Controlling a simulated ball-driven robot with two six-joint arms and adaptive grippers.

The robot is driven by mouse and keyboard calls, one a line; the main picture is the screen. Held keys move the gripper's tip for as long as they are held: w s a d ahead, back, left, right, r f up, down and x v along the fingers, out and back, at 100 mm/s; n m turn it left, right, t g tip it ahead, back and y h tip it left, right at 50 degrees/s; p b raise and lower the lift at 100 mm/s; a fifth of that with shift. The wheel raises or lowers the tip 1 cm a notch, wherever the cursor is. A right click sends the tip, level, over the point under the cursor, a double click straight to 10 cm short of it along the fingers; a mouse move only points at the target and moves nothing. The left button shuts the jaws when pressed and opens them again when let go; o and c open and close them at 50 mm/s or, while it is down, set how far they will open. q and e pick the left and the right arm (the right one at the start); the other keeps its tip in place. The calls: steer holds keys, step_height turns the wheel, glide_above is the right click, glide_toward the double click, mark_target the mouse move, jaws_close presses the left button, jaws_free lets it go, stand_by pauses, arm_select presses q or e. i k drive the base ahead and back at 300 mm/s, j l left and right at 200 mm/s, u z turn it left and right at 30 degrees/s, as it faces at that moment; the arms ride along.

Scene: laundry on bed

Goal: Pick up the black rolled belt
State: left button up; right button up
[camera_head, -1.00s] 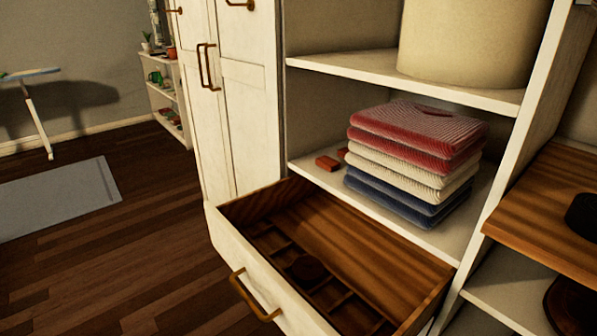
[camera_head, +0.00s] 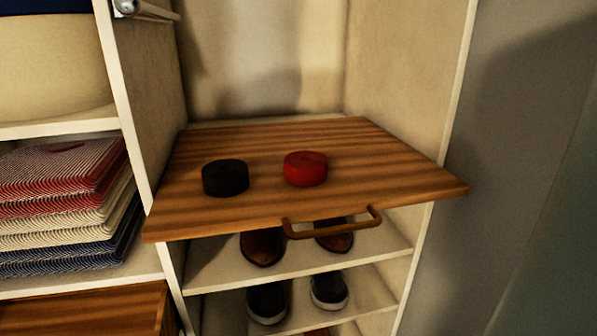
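The black rolled belt (camera_head: 225,178) is a short dark cylinder lying flat on a brown wooden pull-out board (camera_head: 370,150), left of its middle. A similar red rolled belt (camera_head: 305,168) lies to its right, with a small gap between them. Neither of my grippers shows in the head view.
A wooden handle (camera_head: 333,222) sticks out at the board's front edge. Brown shoes (camera_head: 262,246) and dark sneakers (camera_head: 329,290) stand on shelves below. Folded striped clothes (camera_head: 60,205) and a beige bin (camera_head: 50,70) are at left. A white upright panel (camera_head: 138,110) separates the compartments.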

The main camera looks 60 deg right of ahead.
mark_target(225, 178)
steer(key=j+z, duration=0.1)
steer(key=z, duration=0.85)
steer(key=j+z, duration=0.15)
steer(key=z, duration=0.35)
